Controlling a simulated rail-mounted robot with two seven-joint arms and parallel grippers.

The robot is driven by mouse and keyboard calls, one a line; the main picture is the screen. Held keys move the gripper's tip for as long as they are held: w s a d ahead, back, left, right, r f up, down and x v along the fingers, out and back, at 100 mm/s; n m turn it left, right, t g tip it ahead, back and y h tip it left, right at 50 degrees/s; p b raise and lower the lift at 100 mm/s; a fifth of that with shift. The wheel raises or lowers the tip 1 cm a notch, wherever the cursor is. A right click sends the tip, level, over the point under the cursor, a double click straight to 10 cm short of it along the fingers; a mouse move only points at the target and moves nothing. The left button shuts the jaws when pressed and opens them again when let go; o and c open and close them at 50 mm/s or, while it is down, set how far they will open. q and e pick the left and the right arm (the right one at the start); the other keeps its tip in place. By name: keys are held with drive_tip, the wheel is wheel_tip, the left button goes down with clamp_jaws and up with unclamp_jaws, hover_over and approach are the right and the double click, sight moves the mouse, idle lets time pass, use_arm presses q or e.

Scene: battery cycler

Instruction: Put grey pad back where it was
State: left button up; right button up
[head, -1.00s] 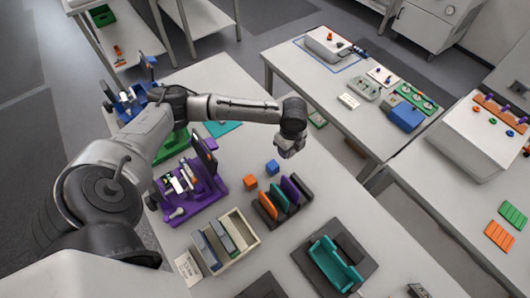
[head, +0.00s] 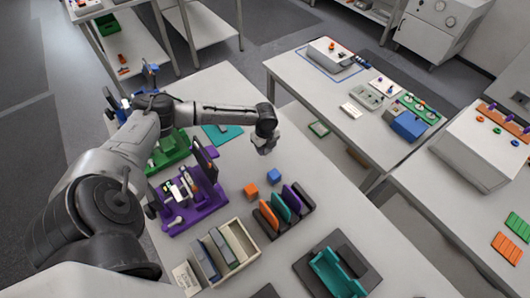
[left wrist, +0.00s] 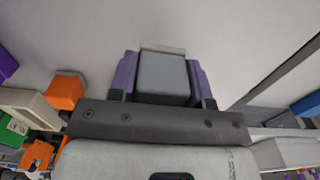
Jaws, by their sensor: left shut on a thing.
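My left gripper (head: 265,148) hangs above the near table, behind the blue and orange cubes. In the left wrist view, its two purple fingers (left wrist: 162,85) are shut on a grey block-like piece, which looks like the grey pad (left wrist: 163,75). The pad sits between the fingers, with a pale edge showing at its far end. In the head view the held piece is too small to make out clearly. My right gripper is not in view.
An orange cube (head: 251,190) and a blue cube (head: 274,176) lie near a dark rack (head: 307,211) of coloured slabs. A beige tray (head: 241,242) holds grey slabs. A purple fixture (head: 186,216) and teal mat (head: 222,134) stand left.

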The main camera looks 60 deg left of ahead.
sight(265, 153)
use_arm(q)
drive_tip(key=shift+f, duration=2)
drive_tip(key=shift+f, duration=0.15)
drive_tip(key=o, duration=0.9)
wheel_tip(265, 153, up, 12)
drive_tip(key=shift+r, duration=0.15)
drive_tip(key=shift+r+p, duration=0.1)
drive_tip(key=shift+p, duration=0.2)
